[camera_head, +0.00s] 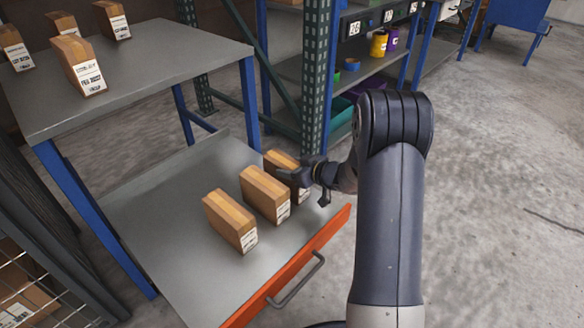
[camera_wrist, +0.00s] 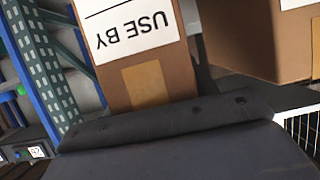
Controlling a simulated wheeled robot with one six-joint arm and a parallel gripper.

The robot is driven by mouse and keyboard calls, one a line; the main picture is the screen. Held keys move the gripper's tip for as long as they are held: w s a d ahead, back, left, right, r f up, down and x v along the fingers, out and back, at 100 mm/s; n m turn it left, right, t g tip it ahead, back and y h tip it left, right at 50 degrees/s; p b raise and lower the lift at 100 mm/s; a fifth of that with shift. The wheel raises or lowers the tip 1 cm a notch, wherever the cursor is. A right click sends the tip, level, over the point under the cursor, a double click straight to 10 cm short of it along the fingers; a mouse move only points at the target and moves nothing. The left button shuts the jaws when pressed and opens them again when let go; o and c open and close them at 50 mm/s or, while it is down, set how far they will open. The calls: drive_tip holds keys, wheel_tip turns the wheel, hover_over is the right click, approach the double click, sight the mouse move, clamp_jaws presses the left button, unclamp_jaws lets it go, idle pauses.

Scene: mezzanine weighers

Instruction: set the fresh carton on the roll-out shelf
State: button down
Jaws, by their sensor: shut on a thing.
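My gripper (camera_head: 303,176) is shut on a brown carton (camera_head: 280,160) at the right end of the roll-out shelf (camera_head: 160,220). The gripper partly hides this carton. In the wrist view the held carton (camera_wrist: 150,60) has a white label reading USE BY, upside down; the date is out of frame. The carton looks upright on or just above the shelf; I cannot tell if it touches. Two more cartons stand on the shelf in a row with it, a middle one (camera_head: 265,192) and a front-left one (camera_head: 230,220). One neighbouring carton (camera_wrist: 258,45) shows beside the held one.
The grey upper table (camera_head: 130,85) holds several labelled cartons, one (camera_head: 78,65) near its front. The shelf's orange front edge (camera_head: 290,270) has a grey handle (camera_head: 297,282). A green rack post (camera_head: 314,75) rises behind my gripper. The shelf's left part is bare.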

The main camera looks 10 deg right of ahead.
drive_tip(key=c, duration=0.5)
unclamp_jaws()
drive_tip(key=shift+r, duration=0.2)
drive_tip(key=p+v, duration=0.4)
drive_tip(key=v, duration=0.8)
